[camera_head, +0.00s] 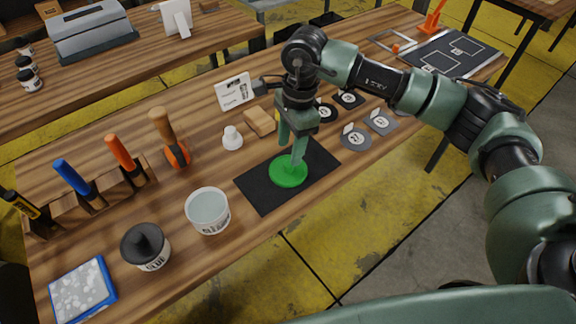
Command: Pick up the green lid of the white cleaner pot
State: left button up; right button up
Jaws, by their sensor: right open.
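The green lid (287,174) is a round disc lying flat on a black mat (262,194) on the wooden workbench. The white cleaner pot (209,213) stands open to the left of the mat, with pale contents showing at its top. I cannot tell whether the tips touch the lid. The fingers and gripper body hide a little of the lid and mat. My left gripper is not in view.
A glue pot with a black lid (145,245) and a blue-edged tray (83,292) stand at front left. A tool rack (90,205) holds several tools behind them. A wooden block (260,121), a white knob-shaped piece (232,139) and grey patches (356,137) surround the mat.

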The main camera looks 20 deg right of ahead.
aim_at(288, 163)
notch_tip(288, 163, down, 4)
jog(key=shift+s+a+r+p, duration=0.1)
jog(key=shift+s+p, duration=0.05)
jog(key=shift+p, duration=0.4)
jog(key=shift+f, duration=0.5)
grip_shut()
